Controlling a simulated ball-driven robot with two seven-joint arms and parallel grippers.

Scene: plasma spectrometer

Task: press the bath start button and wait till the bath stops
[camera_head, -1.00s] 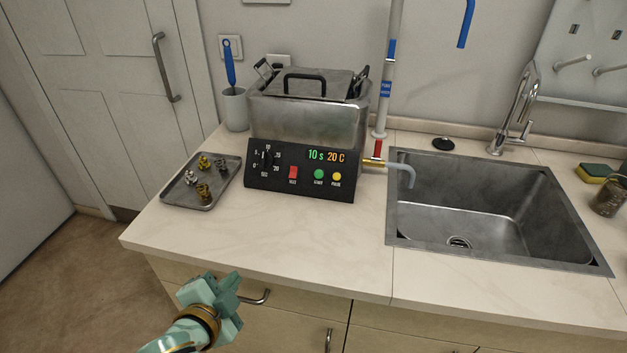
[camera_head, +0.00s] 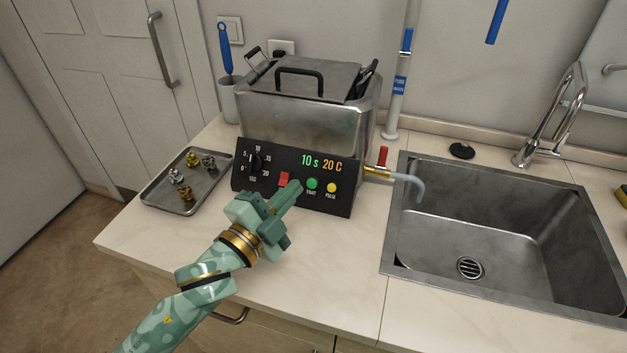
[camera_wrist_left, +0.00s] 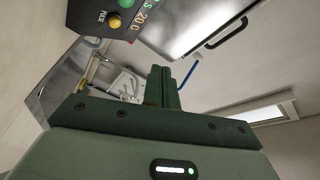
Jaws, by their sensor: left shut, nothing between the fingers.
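The metal bath (camera_head: 300,118) stands on the counter with its lid on. Its black front panel (camera_head: 335,199) reads "10 s" in green and "20 C" in orange. The panel has a dial (camera_head: 255,164), a red switch (camera_head: 284,178), the green start button (camera_head: 312,184) and a yellow pulse button (camera_head: 331,188). My left gripper (camera_head: 294,190) is shut and empty, with its fingertips in front of the panel, just left of the start button. I cannot tell whether they touch. In the left wrist view, the start button (camera_wrist_left: 126,3) shows at the top edge. My right gripper is not in view.
A metal tray (camera_head: 154,198) with several small metal parts lies left of the bath. A sink (camera_head: 480,225) with a tap (camera_head: 560,110) is at the right. A red-handled valve (camera_head: 383,158) sits beside the bath. The counter in front is clear.

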